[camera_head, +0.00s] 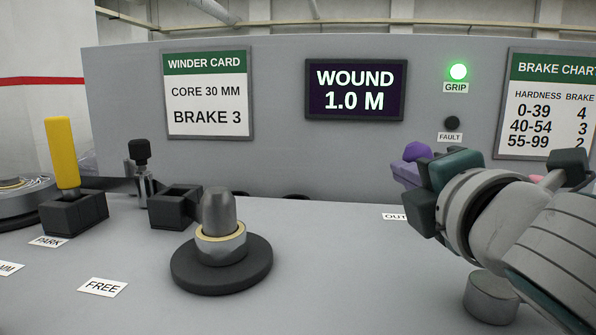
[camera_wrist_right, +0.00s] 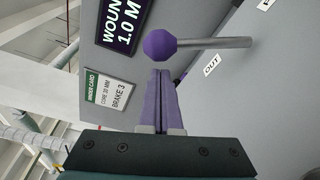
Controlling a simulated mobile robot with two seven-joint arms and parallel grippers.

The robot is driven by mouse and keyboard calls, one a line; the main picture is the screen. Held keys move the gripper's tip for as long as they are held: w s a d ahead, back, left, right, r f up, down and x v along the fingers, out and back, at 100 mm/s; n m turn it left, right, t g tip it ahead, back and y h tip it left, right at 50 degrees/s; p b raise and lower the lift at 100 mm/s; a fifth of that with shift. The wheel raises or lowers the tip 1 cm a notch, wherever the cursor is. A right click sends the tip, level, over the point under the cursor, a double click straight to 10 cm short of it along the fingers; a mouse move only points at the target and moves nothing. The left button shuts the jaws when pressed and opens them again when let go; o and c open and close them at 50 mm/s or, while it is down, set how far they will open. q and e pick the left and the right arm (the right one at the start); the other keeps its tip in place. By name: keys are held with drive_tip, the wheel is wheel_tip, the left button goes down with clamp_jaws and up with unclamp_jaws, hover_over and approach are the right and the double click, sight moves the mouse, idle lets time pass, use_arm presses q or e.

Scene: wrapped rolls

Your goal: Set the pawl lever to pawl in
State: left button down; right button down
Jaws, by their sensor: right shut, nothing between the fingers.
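The pawl lever has a purple faceted knob (camera_head: 418,150); in the right wrist view the knob (camera_wrist_right: 159,45) sits on a plain grey rod (camera_wrist_right: 215,43). The rod runs right from the knob, near the white OUT label (camera_wrist_right: 211,65). Which setting it stands at I cannot tell for sure. My right gripper (camera_head: 403,172) is shut and empty, close to the knob. In the right wrist view its purple fingers (camera_wrist_right: 164,75) are together, with their tips just short of the knob; contact is not clear. The arm hides the lever's base in the head view. My left gripper is not in view.
A dark round base with a metal spindle (camera_head: 218,215) stands mid-bench. A yellow-handled lever (camera_head: 62,155) and a black-knobbed lever (camera_head: 140,153) stand left. A grey cylinder (camera_head: 490,297) is below my right arm. The back panel has a WOUND 1.0 M display (camera_head: 355,90) and lit green GRIP lamp (camera_head: 458,72).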

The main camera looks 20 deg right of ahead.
drive_tip(key=shift+d+r, duration=0.15)
drive_tip(key=shift+d, duration=0.05)
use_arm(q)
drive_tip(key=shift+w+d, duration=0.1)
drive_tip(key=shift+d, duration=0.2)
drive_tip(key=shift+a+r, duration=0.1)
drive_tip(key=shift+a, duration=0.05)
